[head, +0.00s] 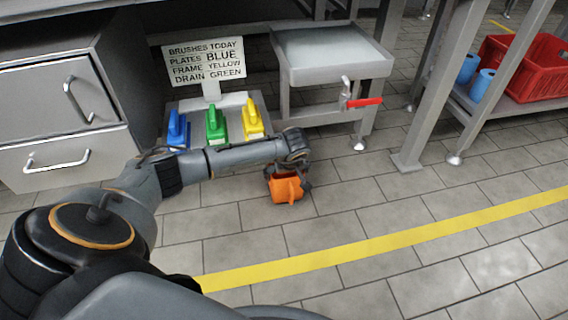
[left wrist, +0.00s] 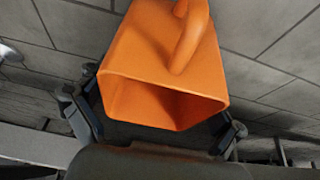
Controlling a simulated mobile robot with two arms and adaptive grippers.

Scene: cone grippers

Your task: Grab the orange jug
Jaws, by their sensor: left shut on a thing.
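The orange jug (head: 286,188) is in the middle of the head view, at the end of my left arm, over the tiled floor. My left gripper (head: 289,178) is shut on the jug. In the left wrist view the jug (left wrist: 165,65) fills the upper middle, with its open mouth towards the camera and its handle at the top. The fingers of my left gripper (left wrist: 155,118) lie on either side of the jug's body. Whether the jug touches the floor is unclear. My right gripper is not in view.
Blue (head: 177,131), green (head: 215,126) and yellow (head: 252,120) brushes stand on a low stand behind the arm, below a sign (head: 204,63). A sink with a red-handled valve (head: 363,102) stands behind. A red crate (head: 527,68) is at right. The floor around the yellow line (head: 400,240) is clear.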

